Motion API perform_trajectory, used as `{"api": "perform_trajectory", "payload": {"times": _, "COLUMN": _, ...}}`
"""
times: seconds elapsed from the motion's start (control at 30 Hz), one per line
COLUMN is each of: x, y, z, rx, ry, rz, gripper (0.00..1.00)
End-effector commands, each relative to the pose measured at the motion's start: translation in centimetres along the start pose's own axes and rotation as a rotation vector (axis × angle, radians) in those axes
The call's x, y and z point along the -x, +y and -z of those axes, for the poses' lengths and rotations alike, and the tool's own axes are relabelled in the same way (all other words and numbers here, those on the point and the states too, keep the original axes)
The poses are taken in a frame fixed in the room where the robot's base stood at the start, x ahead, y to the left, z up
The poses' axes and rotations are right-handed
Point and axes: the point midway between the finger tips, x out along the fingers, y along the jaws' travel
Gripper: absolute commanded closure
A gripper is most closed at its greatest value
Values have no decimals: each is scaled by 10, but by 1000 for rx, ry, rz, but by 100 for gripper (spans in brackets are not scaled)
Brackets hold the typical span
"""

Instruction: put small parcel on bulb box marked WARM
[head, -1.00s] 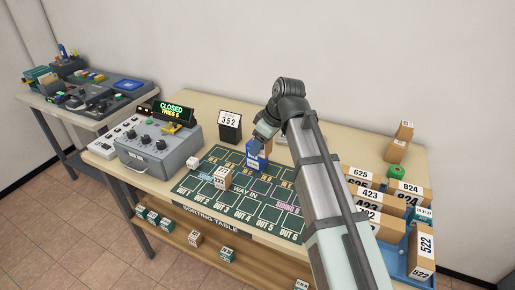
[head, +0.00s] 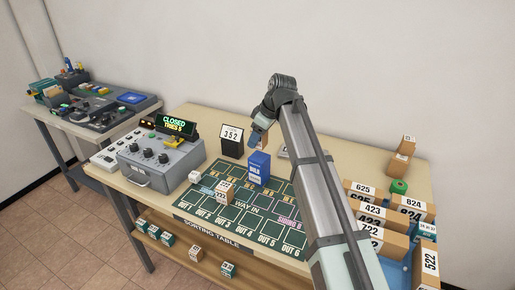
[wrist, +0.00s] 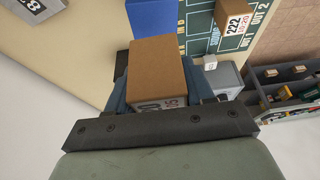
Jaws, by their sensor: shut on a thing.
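My gripper (head: 259,135) is shut on a small brown parcel (wrist: 157,62), which fills the space between the fingers in the wrist view. A white label with dark print shows on its near face, partly cut off by the gripper. In the head view the parcel is mostly hidden, with only a tan sliver showing. A blue box (head: 258,168) with white lettering stands upright on the green sorting mat, just below my gripper; I cannot read WARM on it. Its blue surface also shows in the wrist view (wrist: 150,16), beyond the parcel.
A carton marked 222 (head: 225,192) and a small white box (head: 194,177) stand left of the blue box. A grey console (head: 160,157) is at left. Numbered cartons (head: 397,236) crowd the right. Much of the mat's front is clear.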

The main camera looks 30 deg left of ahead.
Motion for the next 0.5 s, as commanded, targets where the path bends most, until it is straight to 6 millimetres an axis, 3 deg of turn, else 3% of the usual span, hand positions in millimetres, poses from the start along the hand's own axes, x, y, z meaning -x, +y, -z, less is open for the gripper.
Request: {"api": "perform_trajectory", "payload": {"times": 0.5, "x": -41, "y": 0, "z": -17, "rx": 0, "ry": 0, "rz": 0, "gripper": 81}}
